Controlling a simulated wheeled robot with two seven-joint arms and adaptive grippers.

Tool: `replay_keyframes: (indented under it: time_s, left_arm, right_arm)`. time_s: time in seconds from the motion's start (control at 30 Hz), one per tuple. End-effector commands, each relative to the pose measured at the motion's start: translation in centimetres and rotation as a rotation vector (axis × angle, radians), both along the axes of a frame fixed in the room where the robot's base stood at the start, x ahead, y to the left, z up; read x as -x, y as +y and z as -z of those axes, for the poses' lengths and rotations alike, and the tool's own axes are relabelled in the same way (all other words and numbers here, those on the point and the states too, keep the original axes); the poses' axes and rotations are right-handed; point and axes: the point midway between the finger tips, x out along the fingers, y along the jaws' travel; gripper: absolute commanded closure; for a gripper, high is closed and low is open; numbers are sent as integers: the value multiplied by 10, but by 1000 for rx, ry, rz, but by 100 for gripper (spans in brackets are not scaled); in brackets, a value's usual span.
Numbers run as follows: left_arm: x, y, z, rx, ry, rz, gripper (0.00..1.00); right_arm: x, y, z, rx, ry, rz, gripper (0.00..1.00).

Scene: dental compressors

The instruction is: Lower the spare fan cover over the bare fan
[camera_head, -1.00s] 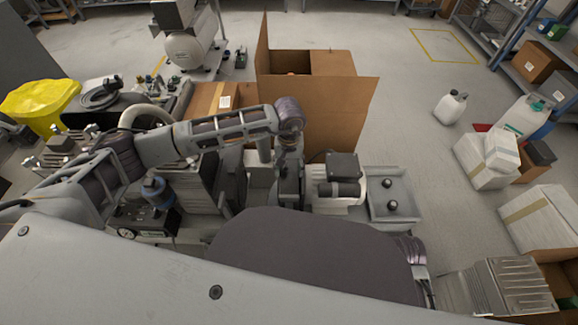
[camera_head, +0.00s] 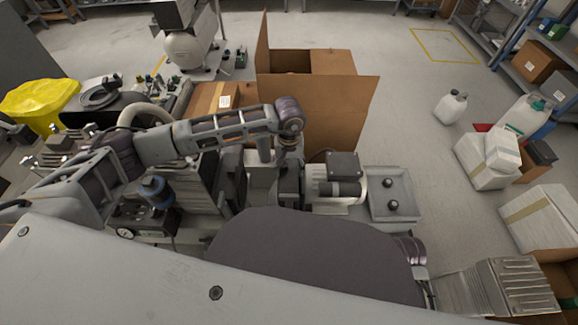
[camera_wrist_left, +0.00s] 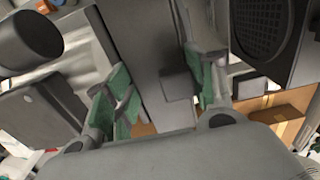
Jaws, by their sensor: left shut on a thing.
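My left gripper (camera_head: 290,188) hangs down from the wrist just left of the grey motor (camera_head: 318,188). In the left wrist view its green-padded fingers (camera_wrist_left: 163,85) are on both sides of a plain grey piece (camera_wrist_left: 150,30), which looks like the spare fan cover; the gripper is shut on it. The motor has a dark box on top and a dark cylinder, both also at the left of the wrist view. The bare fan is not clearly seen; the gripper and cover hide the motor's left end. My right gripper is not in view.
A grey tray (camera_head: 408,206) with two black knobs stands right of the motor. An open cardboard box (camera_head: 335,110) rises behind. A dark panel with a round grille (camera_wrist_left: 290,60) is close to the gripper in the wrist view.

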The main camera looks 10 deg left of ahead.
Motion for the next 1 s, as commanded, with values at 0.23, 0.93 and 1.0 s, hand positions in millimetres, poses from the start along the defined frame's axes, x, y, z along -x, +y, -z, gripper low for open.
replay_keyframes:
  time_s: [0.23, 0.93, 1.0]
  left_arm:
    - [0, 0, -1, 1, -1, 0, 31]
    - [0, 0, 0, 0, 0, 0, 0]
    - [0, 0, 0, 0, 0, 0, 0]
  right_arm:
    - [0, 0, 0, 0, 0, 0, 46]
    - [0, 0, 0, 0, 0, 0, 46]
    - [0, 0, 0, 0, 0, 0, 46]
